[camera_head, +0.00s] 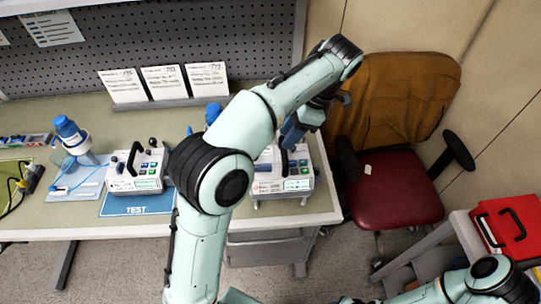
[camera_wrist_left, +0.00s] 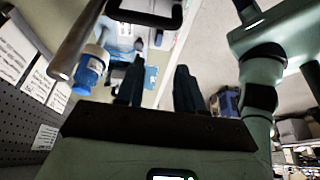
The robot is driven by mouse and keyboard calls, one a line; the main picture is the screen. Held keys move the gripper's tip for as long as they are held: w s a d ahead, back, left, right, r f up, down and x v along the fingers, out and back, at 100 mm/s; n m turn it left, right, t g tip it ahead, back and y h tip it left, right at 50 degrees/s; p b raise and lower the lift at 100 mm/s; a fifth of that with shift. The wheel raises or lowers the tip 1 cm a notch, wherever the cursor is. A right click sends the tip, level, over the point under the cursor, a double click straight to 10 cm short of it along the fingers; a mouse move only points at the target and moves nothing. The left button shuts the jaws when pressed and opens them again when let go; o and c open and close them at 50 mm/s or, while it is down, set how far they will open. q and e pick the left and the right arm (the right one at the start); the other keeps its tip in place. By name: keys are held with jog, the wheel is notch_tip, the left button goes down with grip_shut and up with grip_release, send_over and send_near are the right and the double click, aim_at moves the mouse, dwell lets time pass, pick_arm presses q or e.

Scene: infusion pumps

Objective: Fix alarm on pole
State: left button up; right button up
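One white infusion pump (camera_head: 136,178) with a black handle sits on the blue TEST mat (camera_head: 137,205). A second white pump (camera_head: 283,186) stands at the bench's right end, partly hidden by my left arm. My left gripper (camera_head: 292,132) is above and behind this second pump, partly hidden by its own wrist. In the left wrist view the two dark fingers of my left gripper (camera_wrist_left: 160,88) are apart with nothing seen held. A black handle (camera_wrist_left: 148,17) and a silver rod (camera_wrist_left: 76,40) show beyond them. I cannot tell any pump's alarm state. My right gripper is not seen.
A blue-capped bottle (camera_head: 70,132) stands at the bench's left. Another blue-topped item (camera_head: 213,113) is behind my arm. Paper cards (camera_head: 165,83) stand at the pegboard. A red chair (camera_head: 395,190) and a red case (camera_head: 508,226) are to the right.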

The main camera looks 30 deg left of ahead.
aim_at(268, 165)
pick_arm(q)
jog(key=b+x, duration=0.1)
jog(key=x, duration=1)
jog(key=shift+s+f, duration=0.1)
jog(key=shift+f, duration=0.15)
jog(key=shift+a+f, duration=0.1)
jog(key=shift+f, duration=0.15)
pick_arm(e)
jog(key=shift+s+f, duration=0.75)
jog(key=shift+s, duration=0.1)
pick_arm(q)
grip_shut()
